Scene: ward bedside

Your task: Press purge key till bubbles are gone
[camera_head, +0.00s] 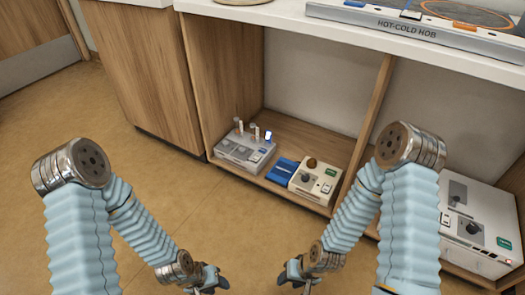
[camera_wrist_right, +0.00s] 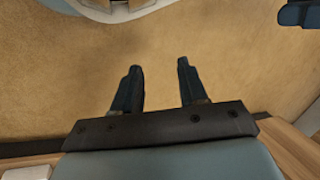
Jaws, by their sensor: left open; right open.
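I cannot make out a key marked purge, or any bubbles, in these views. A grey device (camera_head: 245,150) with upright vials and a small bluish-lit part stands on the low shelf. A cream device (camera_head: 315,181) with a brown round top and a small green display stands to its right. A white box (camera_head: 480,235) with a black knob, a green display and a red light is at the far right. My left gripper (camera_head: 212,281) and right gripper (camera_head: 291,276) are low in front of the shelf, apart from the devices. The right gripper's fingers (camera_wrist_right: 157,80) are open and empty over the floor.
A blue item (camera_head: 282,170) lies between the two shelf devices. The wooden shelf (camera_head: 290,135) has an upright divider (camera_head: 370,112) to the right. A hot-cold hob (camera_head: 410,27) sits on the white counter above. The brown floor (camera_head: 110,170) in front is clear.

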